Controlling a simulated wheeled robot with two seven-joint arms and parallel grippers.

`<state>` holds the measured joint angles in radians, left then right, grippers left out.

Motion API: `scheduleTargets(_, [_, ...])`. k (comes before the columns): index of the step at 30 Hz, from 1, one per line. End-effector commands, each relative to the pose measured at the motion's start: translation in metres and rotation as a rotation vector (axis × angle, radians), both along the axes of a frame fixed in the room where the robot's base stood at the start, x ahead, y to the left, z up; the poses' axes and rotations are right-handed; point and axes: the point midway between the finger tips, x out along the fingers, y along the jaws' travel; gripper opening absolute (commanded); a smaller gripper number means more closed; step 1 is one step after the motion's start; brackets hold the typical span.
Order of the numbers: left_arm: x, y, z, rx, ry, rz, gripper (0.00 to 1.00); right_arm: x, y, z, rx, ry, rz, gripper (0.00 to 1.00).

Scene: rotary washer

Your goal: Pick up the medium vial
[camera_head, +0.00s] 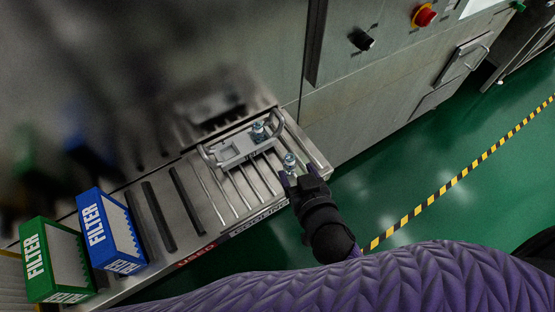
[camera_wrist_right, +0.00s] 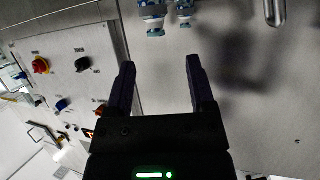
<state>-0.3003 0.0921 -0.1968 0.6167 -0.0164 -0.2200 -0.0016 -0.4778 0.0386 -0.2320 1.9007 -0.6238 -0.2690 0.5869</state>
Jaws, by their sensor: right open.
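A small clear vial with a blue-grey top (camera_head: 289,160) stands at the right end of the metal rack shelf, just beyond my right gripper's fingertips. A second similar vial (camera_head: 258,129) stands in the grey handled tray (camera_head: 232,152). I cannot tell which is the medium one. My right gripper (camera_head: 299,174) is open. In the right wrist view, nothing lies between its fingers (camera_wrist_right: 161,76). Two vials, one at the left (camera_wrist_right: 153,16) and one at the right (camera_wrist_right: 185,12), show beyond the tips, cut off by the top edge. My left gripper is not in view.
The slatted steel shelf (camera_head: 207,195) runs along the machine's steel front (camera_head: 385,95). A blue filter box (camera_head: 109,230) and a green filter box (camera_head: 58,260) stand at its left end. A metal handle end (camera_wrist_right: 275,10) shows top right in the wrist view.

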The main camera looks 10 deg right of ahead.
Motion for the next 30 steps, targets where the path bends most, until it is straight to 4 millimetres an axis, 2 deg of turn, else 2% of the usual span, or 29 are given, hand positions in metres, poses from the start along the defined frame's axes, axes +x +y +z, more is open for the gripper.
scheduleTargets(10, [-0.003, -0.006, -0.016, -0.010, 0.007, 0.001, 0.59, 0.055, 0.002, -0.029, -0.001, 0.001, 0.001, 0.70])
scheduleTargets(18, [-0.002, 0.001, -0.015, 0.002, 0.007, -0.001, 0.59, 0.060, 0.003, -0.030, 0.001, 0.003, 0.001, 0.70])
scheduleTargets(28, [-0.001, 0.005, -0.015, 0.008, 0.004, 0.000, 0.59, 0.060, 0.003, -0.030, 0.001, 0.003, 0.001, 0.00])
scheduleTargets(30, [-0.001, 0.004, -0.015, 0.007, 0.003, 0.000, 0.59, 0.060, 0.003, -0.030, 0.001, 0.003, 0.001, 0.00])
